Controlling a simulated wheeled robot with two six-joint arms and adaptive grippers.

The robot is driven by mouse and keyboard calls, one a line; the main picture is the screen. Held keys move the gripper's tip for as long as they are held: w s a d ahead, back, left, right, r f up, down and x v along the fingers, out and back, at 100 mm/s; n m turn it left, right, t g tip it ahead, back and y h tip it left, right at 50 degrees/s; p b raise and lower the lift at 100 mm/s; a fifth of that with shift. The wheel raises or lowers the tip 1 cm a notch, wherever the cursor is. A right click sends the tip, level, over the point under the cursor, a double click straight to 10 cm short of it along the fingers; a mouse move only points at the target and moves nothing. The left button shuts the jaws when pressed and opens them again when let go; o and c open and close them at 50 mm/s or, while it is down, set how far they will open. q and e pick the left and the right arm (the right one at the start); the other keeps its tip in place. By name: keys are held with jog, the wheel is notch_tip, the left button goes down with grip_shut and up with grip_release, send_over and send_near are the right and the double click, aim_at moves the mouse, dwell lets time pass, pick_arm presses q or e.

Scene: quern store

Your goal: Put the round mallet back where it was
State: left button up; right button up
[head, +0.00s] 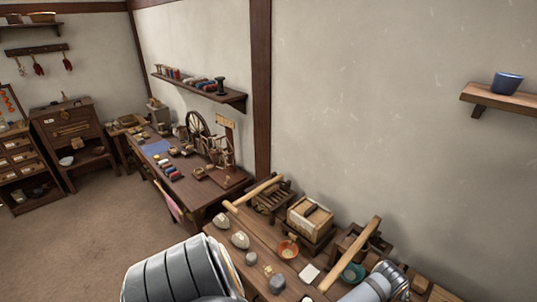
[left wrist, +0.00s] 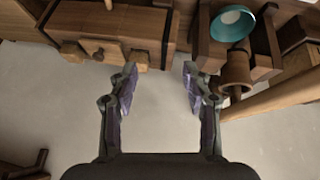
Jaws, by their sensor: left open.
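My left gripper (left wrist: 159,86) is open in the left wrist view, with nothing between its fingers. A flared, round wooden piece (left wrist: 236,70) that looks like the round mallet shows to the right of the right finger, beside a wooden frame. I cannot tell whether it stands in the frame or just touches it. In the head view I cannot pick it out. My left arm comes in at the lower left there, with its fingers out of sight. My right arm shows at the lower right, with its fingers out of sight.
A teal bowl (left wrist: 232,22) sits near the wooden piece. A blue pot (head: 507,83) stands on a wall shelf.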

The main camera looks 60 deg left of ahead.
pick_arm(q)
notch_tip(320, 180, up, 6)
jog(key=w+a+t, duration=0.1)
jog(key=a+t, duration=0.1)
jog(key=t, duration=0.1)
jog(key=s+a+f+m+g, duration=0.1)
jog(key=s+f, duration=0.4)
jog(key=f, duration=0.4)
jog(key=s+f+m+g, duration=0.1)
jog(key=s+f, duration=0.5)
jog(key=f, duration=0.4)
jog(key=s+a+f+m+g, duration=0.1)
jog(key=s+f, duration=0.5)
jog(key=f, duration=0.3)
jog(key=shift+s+a+f+g, duration=0.15)
jog(key=shift+a+f+g, duration=0.05)
jog(key=shift+a+g, duration=0.1)
jog(key=s+a+f+g, duration=0.1)
jog(key=s+f, duration=0.4)
jog(key=s, duration=0.5)
jog(key=s+a+f+m+g, duration=0.1)
jog(key=s+f, duration=0.3)
jog(key=s, duration=0.7)
jog(key=s+a+f+g, duration=0.2)
jog(key=s+f, duration=0.3)
jog(key=s, duration=0.5)
jog(key=shift+s+a+f+m+g, duration=0.2)
jog(key=shift+s+f+m+g, duration=0.1)
jog(key=shift+s+g, duration=0.1)
jog(key=shift+w, duration=0.1)
